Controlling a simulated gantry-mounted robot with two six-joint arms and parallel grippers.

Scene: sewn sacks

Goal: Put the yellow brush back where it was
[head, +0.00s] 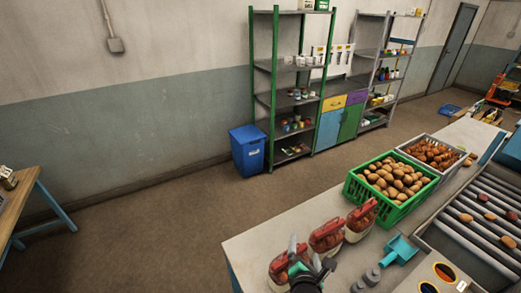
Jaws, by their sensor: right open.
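I cannot make out a yellow brush in the head view. My right gripper (297,249) is at the bottom, open, with its pale fingers pointing up and apart. It overlaps the nearest red-topped sack (280,272) in the picture; I cannot tell whether it touches it. Nothing shows between the fingers. The worktable (250,243) lies under the sacks. My left gripper is out of view.
Two more red-topped sacks (327,238) stand in a row. Behind are a green potato crate (352,190) and a grey crate (405,150). A teal scoop (400,249) and grey weights (372,276) lie right of the sacks. A roller conveyor (478,228) runs at right.

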